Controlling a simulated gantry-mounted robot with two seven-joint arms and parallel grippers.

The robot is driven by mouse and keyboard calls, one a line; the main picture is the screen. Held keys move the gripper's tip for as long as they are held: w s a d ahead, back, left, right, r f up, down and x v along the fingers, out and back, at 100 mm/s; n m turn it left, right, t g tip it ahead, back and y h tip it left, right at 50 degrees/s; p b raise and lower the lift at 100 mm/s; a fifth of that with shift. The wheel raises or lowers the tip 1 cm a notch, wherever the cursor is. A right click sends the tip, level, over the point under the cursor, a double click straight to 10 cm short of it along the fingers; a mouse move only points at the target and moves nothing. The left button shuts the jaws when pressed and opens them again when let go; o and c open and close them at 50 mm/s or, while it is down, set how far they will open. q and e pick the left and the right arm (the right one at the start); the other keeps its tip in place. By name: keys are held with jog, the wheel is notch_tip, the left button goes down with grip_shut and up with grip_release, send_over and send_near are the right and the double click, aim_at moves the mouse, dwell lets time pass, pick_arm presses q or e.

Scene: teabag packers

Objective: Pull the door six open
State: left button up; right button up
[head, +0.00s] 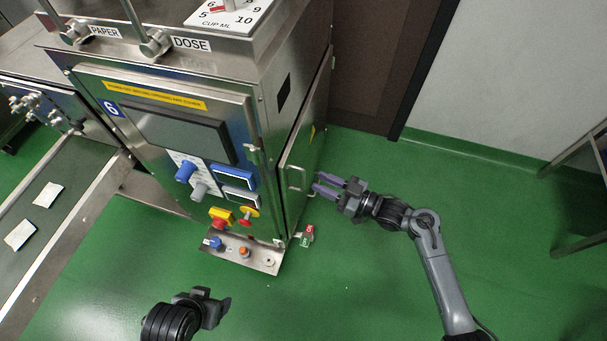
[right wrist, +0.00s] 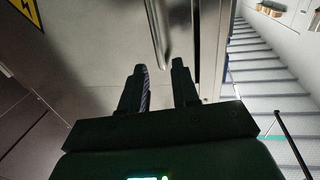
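The steel machine's front carries a blue label with a 6 (head: 111,108) on its upper left. The machine's right side has a steel door panel (head: 309,131) with a U-shaped metal handle (head: 296,178); no number is readable on this panel. My right gripper (head: 321,185) is open just right of that handle, fingers pointing at it. In the right wrist view the handle (right wrist: 157,38) stands just ahead of my open right gripper (right wrist: 160,80), roughly in line with the gap; contact cannot be told. My left gripper (head: 212,303) is low in the head view, away from the machine.
A control box (head: 240,254) with buttons juts from the machine's lower front, and a red and green tag (head: 307,236) hangs beside it. A conveyor (head: 55,215) with teabags is at left. The green floor (head: 360,280) is clear right of the machine.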

jog(key=b, duration=0.2)
send_over(304, 188)
jog(key=shift+w+a, duration=0.1)
jog(key=shift+w, duration=0.15)
grip_shut()
